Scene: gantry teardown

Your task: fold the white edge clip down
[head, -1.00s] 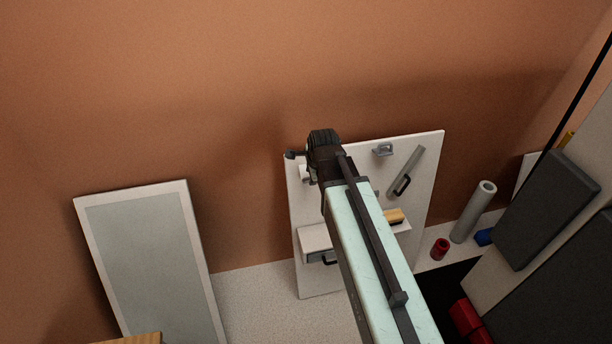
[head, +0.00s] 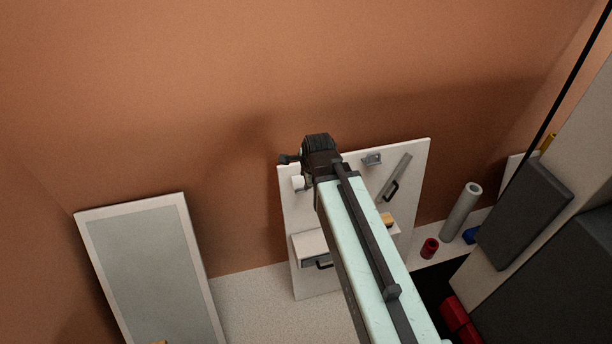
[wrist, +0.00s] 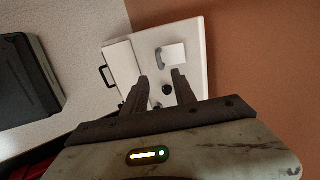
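The white edge clip (head: 299,183) is a small white block at the left edge of an upright white panel (head: 293,218). In the wrist view a white square plate (wrist: 175,54), which looks like the clip, stands out from the panel beside a grey curved piece (wrist: 158,58). My gripper (wrist: 161,82) is open, with its two dark fingers apart and nothing between them. The white plate lies beyond the fingertips, apart from them. In the head view my arm covers the panel's middle, and the dark gripper end (head: 288,160) is near its upper left corner.
The panel also carries a drawer with a black handle (head: 323,265), a grey bracket (head: 372,159) and a grey bar (head: 394,178). A black knob (wrist: 167,88) shows near the fingers. A grey tube (head: 460,212) and red cup (head: 429,248) stand right. A framed board (head: 88,250) leans left.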

